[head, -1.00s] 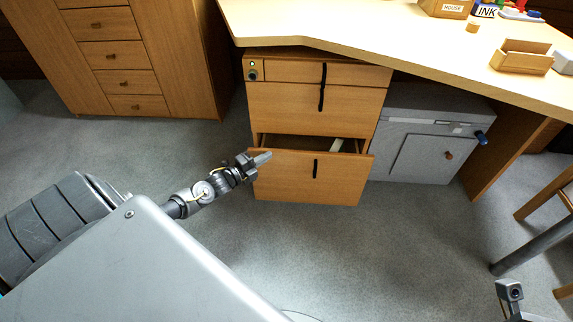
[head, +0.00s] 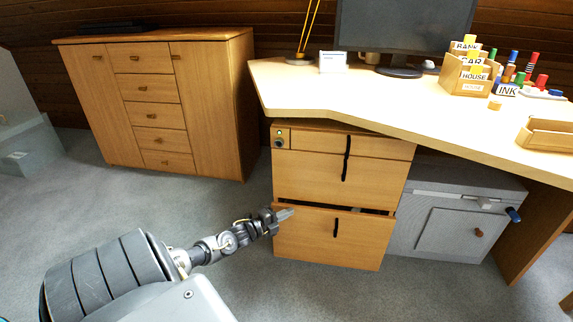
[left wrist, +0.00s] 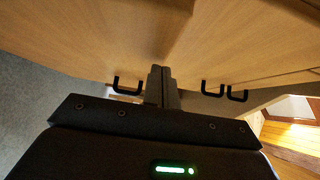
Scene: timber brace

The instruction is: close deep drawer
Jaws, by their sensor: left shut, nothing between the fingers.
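The deep drawer (head: 310,240) is the bottom one of the wooden pedestal under the desk. It stands slightly open, with a narrow dark gap along its top edge and a black handle (head: 336,227) on its front. My left gripper (head: 287,213) is shut and empty at the upper left corner of the drawer front; I cannot tell whether it touches. In the left wrist view its closed fingers (left wrist: 162,88) point at a wooden surface with black handles (left wrist: 212,89) nearby. My right gripper is not in view.
The upper drawers (head: 325,178) look shut. A grey cabinet (head: 450,222) with a blue knob stands right of the pedestal. The desk top (head: 330,100) overhangs both. A wooden sideboard (head: 215,110) stands at left. Carpet (head: 190,215) is open in front.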

